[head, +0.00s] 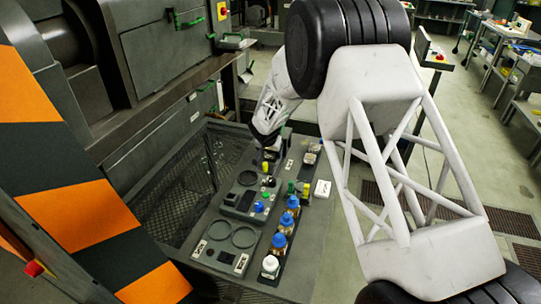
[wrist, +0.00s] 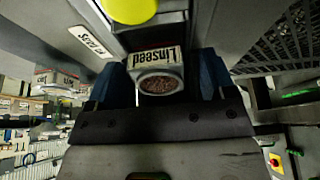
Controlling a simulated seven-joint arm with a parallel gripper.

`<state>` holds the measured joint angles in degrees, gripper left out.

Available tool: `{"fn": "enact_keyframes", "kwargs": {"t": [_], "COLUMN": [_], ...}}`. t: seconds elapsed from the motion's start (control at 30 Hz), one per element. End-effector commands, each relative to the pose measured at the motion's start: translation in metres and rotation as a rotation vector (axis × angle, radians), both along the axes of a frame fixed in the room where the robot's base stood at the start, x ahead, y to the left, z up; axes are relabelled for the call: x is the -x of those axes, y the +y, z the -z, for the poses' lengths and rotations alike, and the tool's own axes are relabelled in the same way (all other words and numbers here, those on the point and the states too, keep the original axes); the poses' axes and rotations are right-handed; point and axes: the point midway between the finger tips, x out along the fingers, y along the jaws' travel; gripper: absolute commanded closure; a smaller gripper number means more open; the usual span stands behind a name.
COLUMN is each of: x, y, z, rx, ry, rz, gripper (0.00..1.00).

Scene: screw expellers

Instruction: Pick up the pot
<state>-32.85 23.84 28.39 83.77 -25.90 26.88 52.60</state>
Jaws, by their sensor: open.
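In the wrist view, a small pot (wrist: 158,68) bears an upside-down "Linseed" label and has an open round mouth with brown seeds in it. My gripper (wrist: 165,85) is open, with one blue finger on each side of the pot; I cannot tell whether either finger touches it. In the head view, my gripper (head: 268,138) is low over the far end of the grey bench, and its fingers and the pot are largely hidden there.
Beside the gripper stands another labelled pot (wrist: 57,78). A yellow lid (wrist: 128,9) is close beyond the linseed pot. On the bench, blue-capped bottles (head: 278,243) and a white-capped bottle (head: 270,265) line the right side. A control panel (head: 243,202) lies to their left.

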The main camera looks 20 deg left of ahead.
Motion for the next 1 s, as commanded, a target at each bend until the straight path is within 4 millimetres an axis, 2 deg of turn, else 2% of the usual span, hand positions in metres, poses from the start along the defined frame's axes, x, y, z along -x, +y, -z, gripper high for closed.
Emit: {"fn": "enact_keyframes", "kwargs": {"t": [0.63, 1.0], "x": [-0.0014, -0.0014], "y": [0.0000, 0.0001], "z": [0.0022, 0.0022], "rx": [0.000, 0.000], "ry": [-0.001, -0.001], "rz": [0.000, -0.001], "gripper": [0.25, 0.81]}}
